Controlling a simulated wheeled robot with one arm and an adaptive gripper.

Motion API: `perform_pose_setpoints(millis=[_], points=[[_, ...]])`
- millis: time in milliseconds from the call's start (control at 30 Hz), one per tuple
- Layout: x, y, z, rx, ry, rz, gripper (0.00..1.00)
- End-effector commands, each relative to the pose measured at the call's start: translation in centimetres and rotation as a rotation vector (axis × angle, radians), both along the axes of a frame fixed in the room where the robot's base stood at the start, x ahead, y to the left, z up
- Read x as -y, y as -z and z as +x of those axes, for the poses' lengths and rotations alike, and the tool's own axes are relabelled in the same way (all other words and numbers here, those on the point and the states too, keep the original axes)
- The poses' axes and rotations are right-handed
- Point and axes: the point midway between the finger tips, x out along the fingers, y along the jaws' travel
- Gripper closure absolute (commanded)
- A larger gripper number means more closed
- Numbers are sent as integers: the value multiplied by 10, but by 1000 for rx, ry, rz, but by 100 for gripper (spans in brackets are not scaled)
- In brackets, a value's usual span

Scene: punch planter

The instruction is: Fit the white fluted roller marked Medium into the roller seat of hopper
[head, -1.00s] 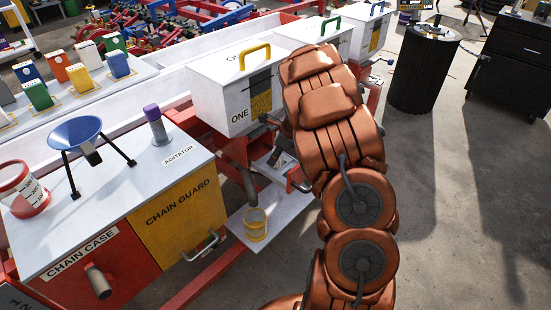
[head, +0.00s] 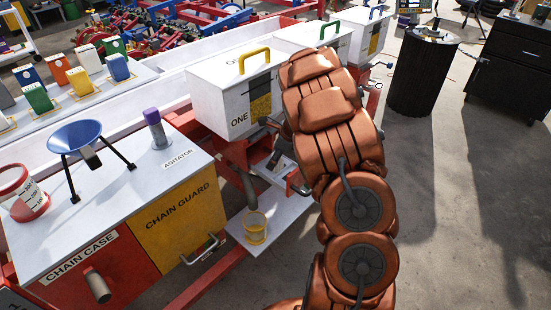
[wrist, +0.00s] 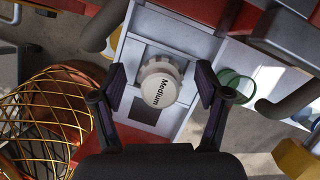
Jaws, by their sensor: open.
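The white fluted roller (wrist: 160,88) shows in the wrist view with its round end, marked Medium, facing the camera. It is at a pale metal panel (wrist: 185,38), with a lighter bracket around its upper edge. I cannot tell how deep it sits in the seat. My gripper (wrist: 162,84) is open, with one dark finger on each side of the roller and a visible gap to both. In the head view my arm hides the roller and most of the gripper. The hopper marked ONE (head: 207,98), white with a yellow handle, stands just left of my arm.
A dark square opening (wrist: 145,112) is below the roller. A yellow cup (head: 255,228) stands on a low white shelf. More hoppers (head: 310,42) stand behind. Open floor (head: 450,210) lies right.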

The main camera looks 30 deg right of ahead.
Motion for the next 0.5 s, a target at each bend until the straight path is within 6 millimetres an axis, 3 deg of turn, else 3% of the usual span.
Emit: perform_pose_setpoints(millis=[500], points=[[21,-86,-27,5,0,-2,25]])
